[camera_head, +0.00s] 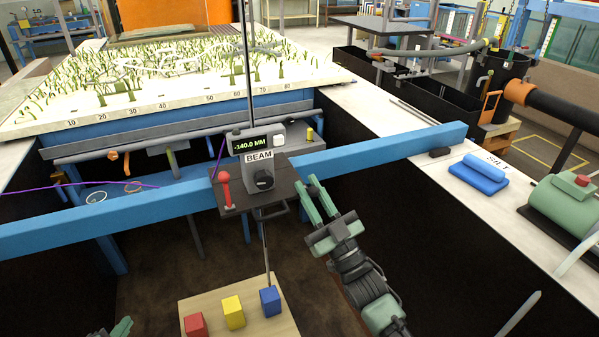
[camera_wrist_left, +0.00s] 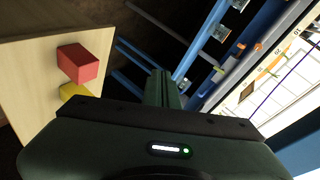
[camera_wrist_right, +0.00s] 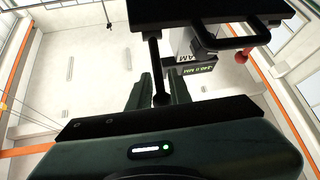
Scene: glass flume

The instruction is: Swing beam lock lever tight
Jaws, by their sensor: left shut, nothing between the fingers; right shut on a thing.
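The blue beam (camera_head: 400,149) spans the flume and carries a dark carriage plate (camera_head: 240,203) with a grey BEAM readout box (camera_head: 262,146) showing -140.0 MM. A red-knobbed lever (camera_head: 225,186) stands at the plate's left. My right gripper (camera_head: 308,184) is at the plate's right edge. In the right wrist view, a black lever with a ball end (camera_wrist_right: 160,96) hangs from the plate between its fingers, and the gripper is shut on it. My left gripper (camera_head: 123,326) is at the bottom edge of the head view; the left wrist view shows its fingers (camera_wrist_left: 161,82) shut and empty.
A wooden board (camera_head: 250,324) with red (camera_head: 195,325), yellow (camera_head: 233,312) and blue (camera_head: 270,301) blocks lies below the carriage. A thin rod (camera_head: 266,255) hangs down towards it. A model plant bed (camera_head: 170,75) lies behind the beam. A blue weight (camera_head: 480,175) and green pump (camera_head: 565,205) sit at right.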

